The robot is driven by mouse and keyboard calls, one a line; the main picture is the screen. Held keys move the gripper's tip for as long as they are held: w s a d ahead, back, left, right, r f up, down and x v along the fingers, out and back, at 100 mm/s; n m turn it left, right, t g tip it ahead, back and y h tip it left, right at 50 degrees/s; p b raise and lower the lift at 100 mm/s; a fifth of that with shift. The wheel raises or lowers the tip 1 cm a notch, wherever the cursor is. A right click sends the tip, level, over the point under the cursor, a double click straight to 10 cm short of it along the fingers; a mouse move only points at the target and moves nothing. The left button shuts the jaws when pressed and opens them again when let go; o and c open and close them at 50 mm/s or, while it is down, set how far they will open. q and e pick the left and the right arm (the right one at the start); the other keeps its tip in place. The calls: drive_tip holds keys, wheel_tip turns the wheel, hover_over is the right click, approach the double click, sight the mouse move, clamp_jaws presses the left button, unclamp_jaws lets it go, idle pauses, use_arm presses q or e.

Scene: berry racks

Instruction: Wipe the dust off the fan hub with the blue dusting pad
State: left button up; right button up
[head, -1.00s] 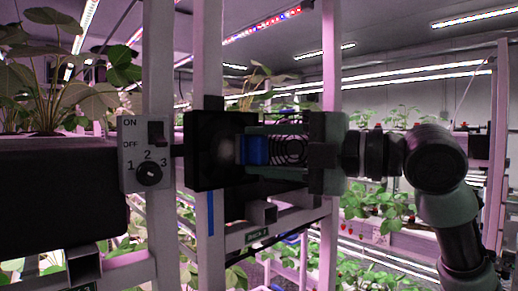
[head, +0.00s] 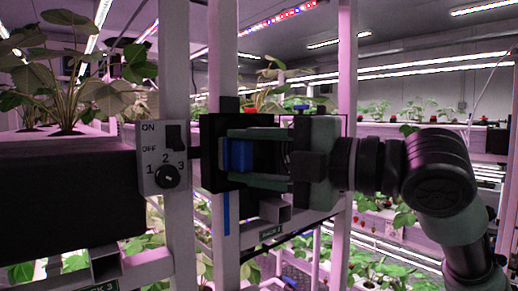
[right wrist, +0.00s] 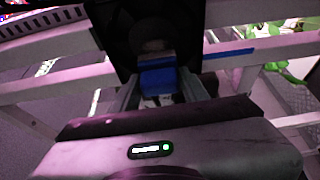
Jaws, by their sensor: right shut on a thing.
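The fan (head: 209,172) is a square black housing on a pale upright post in the head view. In the right wrist view its dark housing (right wrist: 120,28) is at the top, with a dim round shape at its middle that may be the hub (right wrist: 150,45). My right gripper (head: 240,156) reaches in from the right and is shut on the blue dusting pad (head: 238,155). The pad also shows between the fingers in the right wrist view (right wrist: 157,78). It overlaps the fan front; I cannot tell whether it touches the hub. Dust is not discernible. My left gripper is out of view.
A grey control box (head: 152,182) with an ON/OFF switch and a 1-2-3 dial is just left of the fan. A large black box (head: 70,190) and leafy plants (head: 75,85) stand further left. Rack posts and rails surround the fan closely.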

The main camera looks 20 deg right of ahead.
drive_tip(key=shift+a, duration=0.15)
drive_tip(key=d, duration=0.2)
drive_tip(key=w+d, duration=0.1)
drive_tip(key=d, duration=0.1)
drive_tip(key=w+d, duration=0.1)
drive_tip(key=d, duration=0.1)
drive_tip(key=shift+w+p, duration=0.1)
drive_tip(key=shift+p, duration=0.25)
drive_tip(key=shift+s+a+r+p, duration=0.1)
drive_tip(key=shift+s+a+p, duration=0.3)
drive_tip(key=shift+a, duration=0.5)
drive_tip(key=shift+s+a+f+p, duration=0.1)
drive_tip(key=shift+s+a+p, duration=0.15)
drive_tip(key=shift+a+p, duration=0.45)
drive_tip(key=shift+s+a+r+p, duration=0.1)
drive_tip(key=shift+s+a+p, duration=0.25)
drive_tip(key=shift+a, duration=0.7)
drive_tip(key=shift+s+a, duration=0.1)
drive_tip(key=shift+a, duration=0.25)
drive_tip(key=shift+s, duration=0.1)
